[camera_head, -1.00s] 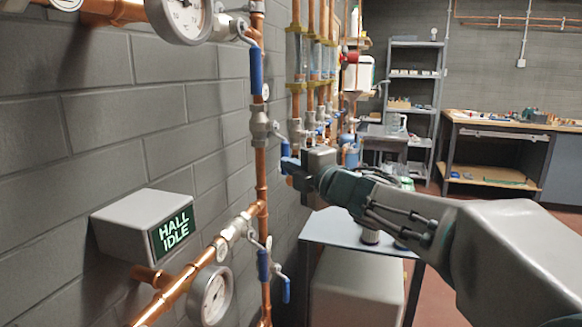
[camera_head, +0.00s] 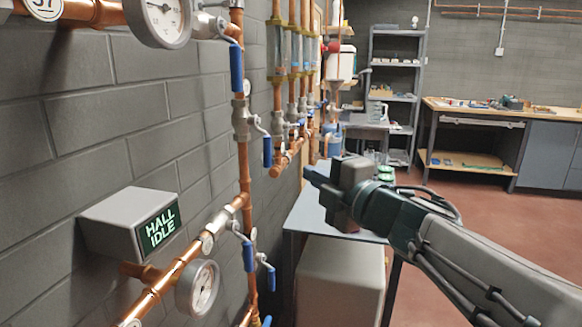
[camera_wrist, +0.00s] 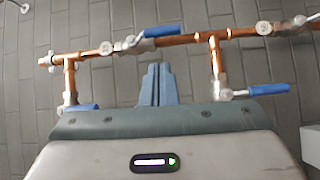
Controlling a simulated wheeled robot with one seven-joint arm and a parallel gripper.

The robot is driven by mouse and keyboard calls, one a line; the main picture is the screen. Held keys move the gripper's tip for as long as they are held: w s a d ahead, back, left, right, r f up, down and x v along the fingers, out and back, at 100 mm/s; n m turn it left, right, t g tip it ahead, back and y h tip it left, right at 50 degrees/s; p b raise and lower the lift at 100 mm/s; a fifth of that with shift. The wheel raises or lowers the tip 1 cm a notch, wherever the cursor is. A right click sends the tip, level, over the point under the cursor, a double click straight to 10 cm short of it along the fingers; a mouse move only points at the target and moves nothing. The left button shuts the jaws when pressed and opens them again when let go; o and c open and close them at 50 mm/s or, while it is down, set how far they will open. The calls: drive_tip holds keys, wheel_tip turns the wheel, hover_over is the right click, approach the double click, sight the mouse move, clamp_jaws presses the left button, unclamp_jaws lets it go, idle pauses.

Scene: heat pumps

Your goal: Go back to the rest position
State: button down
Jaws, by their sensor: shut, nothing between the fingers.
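My gripper (camera_head: 312,178) is at the end of my arm, right of the vertical copper pipe and in front of a small table in the head view. Its blue fingers point left towards the wall. In the wrist view the two blue fingers (camera_wrist: 158,84) lie side by side, shut and empty. They point towards a copper pipe (camera_wrist: 185,40) with blue-handled valves, and look apart from it.
A grey box reading "HALL IDLE" (camera_head: 132,222) is on the brick wall at left. Blue valve handles (camera_head: 236,68) and a gauge (camera_head: 198,287) stick out along the pipes. A small table (camera_head: 300,222) stands below my gripper. Open red floor (camera_head: 480,210) lies at right.

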drive_tip(key=d+f+m+g+h+p, duration=0.2)
drive_tip(key=d+m+h+p, duration=0.85)
drive_tip(key=m, duration=0.45)
drive_tip(key=s+f+m+g+p, duration=0.3)
drive_tip(key=s+m+g, duration=0.1)
drive_tip(key=s, duration=0.5)
drive_tip(key=s+f+m+g+p, duration=0.3)
drive_tip(key=s+f+m+g, duration=0.1)
drive_tip(key=s, duration=0.5)
drive_tip(key=shift+f+m+g, duration=0.2)
drive_tip(key=shift+m+g, duration=0.5)
drive_tip(key=shift+g, duration=0.4)
drive_tip(key=shift+w, duration=0.1)
